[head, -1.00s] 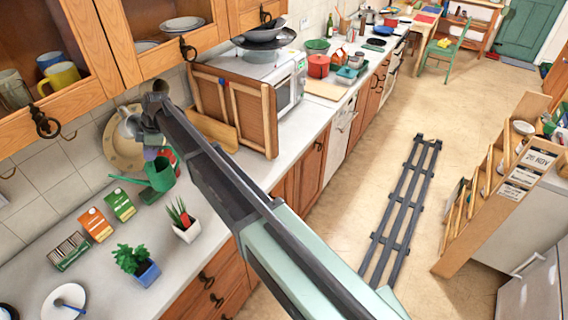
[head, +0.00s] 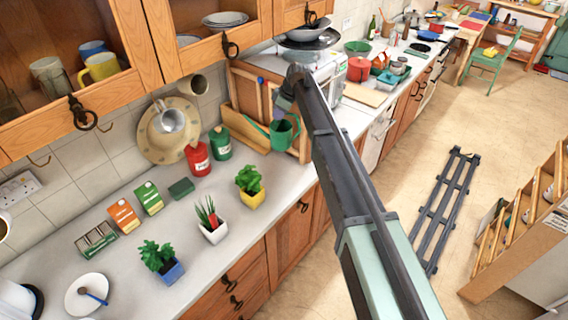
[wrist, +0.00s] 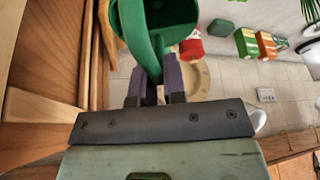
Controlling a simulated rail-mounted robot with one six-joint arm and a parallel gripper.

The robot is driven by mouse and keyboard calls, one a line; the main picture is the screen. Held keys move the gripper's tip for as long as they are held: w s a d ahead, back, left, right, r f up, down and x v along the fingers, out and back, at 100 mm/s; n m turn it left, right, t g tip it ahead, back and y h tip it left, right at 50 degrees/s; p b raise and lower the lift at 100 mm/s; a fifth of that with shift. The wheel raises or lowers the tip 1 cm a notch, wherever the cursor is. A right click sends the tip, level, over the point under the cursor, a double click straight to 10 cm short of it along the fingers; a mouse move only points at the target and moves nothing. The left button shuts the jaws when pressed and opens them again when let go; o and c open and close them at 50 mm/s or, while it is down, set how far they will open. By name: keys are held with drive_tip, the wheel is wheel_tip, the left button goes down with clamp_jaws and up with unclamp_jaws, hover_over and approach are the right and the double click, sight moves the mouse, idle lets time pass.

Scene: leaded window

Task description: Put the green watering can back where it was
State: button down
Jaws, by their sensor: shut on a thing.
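The green watering can (head: 284,133) is in my gripper (head: 284,104). In the head view it hangs over the back of the counter, in front of the wooden rack beside the microwave. My arm partly hides it on the right. In the wrist view the can (wrist: 128,22) fills the top middle. My gripper's two dark purple fingers (wrist: 155,88) are shut on its curved green handle. I cannot tell how far its base is from the counter.
Red (head: 198,159) and green (head: 220,142) canisters stand left of the can. Potted plants in yellow (head: 251,200), white (head: 214,234) and blue (head: 173,272) pots line the counter front. A wooden rack (head: 246,128) is close by. Wall cabinets (head: 185,58) overhang the counter.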

wheel_tip(320, 180, down, 18)
drive_tip(key=b, duration=1.5)
drive_tip(key=shift+r, duration=0.15)
drive_tip(key=c, duration=1.2)
unclamp_jaws()
drive_tip(key=shift+r, duration=0.1)
drive_tip(key=shift+r, duration=0.1)
drive_tip(key=p+v, duration=1.1)
drive_tip(key=v, duration=0.1)
drive_tip(key=shift+r, duration=0.2)
drive_tip(key=shift+f, duration=0.15)
